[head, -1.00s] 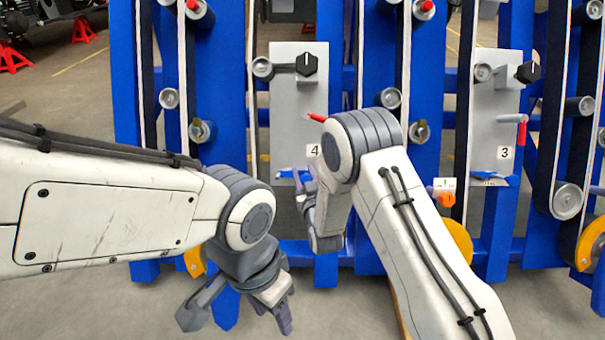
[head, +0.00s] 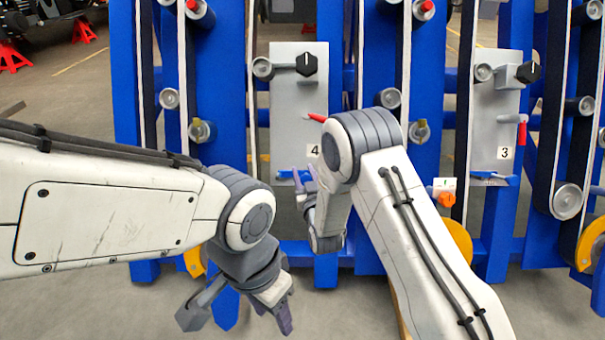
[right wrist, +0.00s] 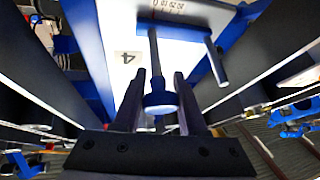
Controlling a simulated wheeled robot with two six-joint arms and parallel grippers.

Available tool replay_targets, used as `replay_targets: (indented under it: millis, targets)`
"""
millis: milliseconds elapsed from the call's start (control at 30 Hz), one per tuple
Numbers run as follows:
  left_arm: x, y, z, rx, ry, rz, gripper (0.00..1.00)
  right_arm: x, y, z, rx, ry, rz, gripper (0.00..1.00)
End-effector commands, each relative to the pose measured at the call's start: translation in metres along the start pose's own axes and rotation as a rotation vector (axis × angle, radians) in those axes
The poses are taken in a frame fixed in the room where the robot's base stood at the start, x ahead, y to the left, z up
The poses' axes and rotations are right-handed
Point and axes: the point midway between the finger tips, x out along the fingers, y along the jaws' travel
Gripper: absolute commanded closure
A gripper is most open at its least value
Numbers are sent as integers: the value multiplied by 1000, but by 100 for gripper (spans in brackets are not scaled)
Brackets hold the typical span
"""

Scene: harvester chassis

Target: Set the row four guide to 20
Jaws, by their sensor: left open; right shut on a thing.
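The row four panel (head: 285,130) is a grey plate marked 4, with a black knob (head: 306,64) near its top and a red-tipped lever (head: 317,117) at its right edge. A blue strip (head: 286,174) shows at its lower edge. My right gripper (head: 307,184) is just below this panel. In the right wrist view, its two fingers (right wrist: 159,85) are shut on a blue-ended handle (right wrist: 160,101) whose grey stem runs up to the panel. My left gripper (head: 235,318) is open and empty, low and left of the panel.
The row three panel (head: 495,125) with its own black knob (head: 528,72) and red handle (head: 522,133) stands at the right. Blue uprights (head: 223,80), belts and rollers surround the panels. An orange knob (head: 446,199) sits right of my right arm. Open floor lies at lower left.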

Motion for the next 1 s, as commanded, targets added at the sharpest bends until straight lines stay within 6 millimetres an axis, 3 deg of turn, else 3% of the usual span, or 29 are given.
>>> replay_targets:
  millis: [267,467,700,733,800,1000]
  targets:
    - [0,0,0,0,0,0,50,-1,-1,2,-1,-5,-1,100]
    - [-3,0,0,0,0,0,50,3,-21,1,0,-6,-5,100]
    - [-2,0,0,0,0,0,50,3,-21,1,-1,-6,-3,100]
    - [-2,0,0,0,0,0,50,3,-21,1,-1,-6,-3,51]
    - [-2,0,0,0,0,0,50,3,-21,1,-1,-6,-3,29]
    - [-2,0,0,0,0,0,50,4,-20,0,0,-3,-1,29]
